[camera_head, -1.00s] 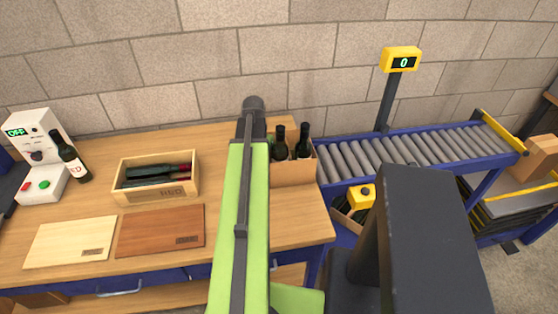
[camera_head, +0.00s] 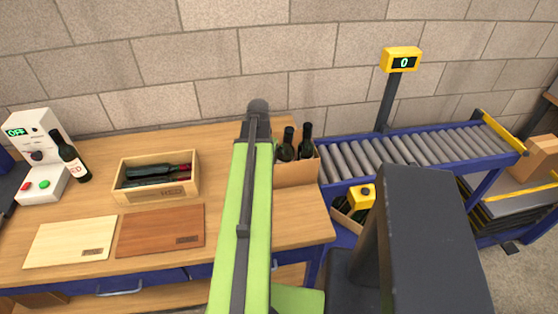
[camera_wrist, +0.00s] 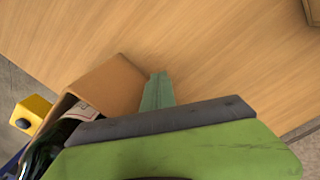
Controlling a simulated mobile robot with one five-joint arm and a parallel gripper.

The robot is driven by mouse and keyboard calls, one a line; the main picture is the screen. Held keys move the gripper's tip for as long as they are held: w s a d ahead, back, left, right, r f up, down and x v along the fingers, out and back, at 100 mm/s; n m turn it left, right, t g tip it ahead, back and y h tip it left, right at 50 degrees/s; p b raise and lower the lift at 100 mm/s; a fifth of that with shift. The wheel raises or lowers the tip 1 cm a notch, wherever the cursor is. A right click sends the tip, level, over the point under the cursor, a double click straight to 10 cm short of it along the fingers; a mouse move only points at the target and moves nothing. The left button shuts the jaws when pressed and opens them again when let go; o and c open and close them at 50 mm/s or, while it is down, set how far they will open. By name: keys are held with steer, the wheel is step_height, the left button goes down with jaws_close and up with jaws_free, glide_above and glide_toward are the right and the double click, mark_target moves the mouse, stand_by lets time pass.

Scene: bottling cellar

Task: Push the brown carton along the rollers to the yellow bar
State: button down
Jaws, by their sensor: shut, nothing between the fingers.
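The brown carton (camera_head: 297,174) stands upright at the right end of the wooden table, by the near end of the rollers (camera_head: 400,155). Dark bottles (camera_head: 306,140) stick up out of it. The yellow bar (camera_head: 503,132) lies across the far right end of the rollers. My gripper shows in the wrist view (camera_wrist: 158,88), with its fingers shut and empty. It is right beside the carton's wall (camera_wrist: 112,85); I cannot tell whether they touch. In the head view my arm hides most of the gripper and the carton's left side.
A wooden crate of bottles (camera_head: 188,190), two boards (camera_head: 160,230) and a white machine (camera_head: 38,150) with a bottle stand to the left. A yellow button box (camera_head: 361,197) is in front of the rollers. A yellow display (camera_head: 401,60) reads 0. The rollers are clear.

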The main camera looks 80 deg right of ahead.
steer(key=shift+s+d, duration=0.35)
steer(key=shift+s, duration=0.6)
steer(key=shift+s+d, duration=0.4)
steer(key=shift+s, duration=0.5)
steer(key=shift+s+d, duration=0.35)
steer(key=shift+s, duration=0.6)
steer(key=shift+w, duration=0.1)
steer(key=shift+w+a, duration=0.25)
steer(key=shift+w, duration=0.25)
steer(key=shift+s+a, duration=0.25)
steer(key=shift+a, duration=0.4)
steer(key=shift+s+d, duration=0.1)
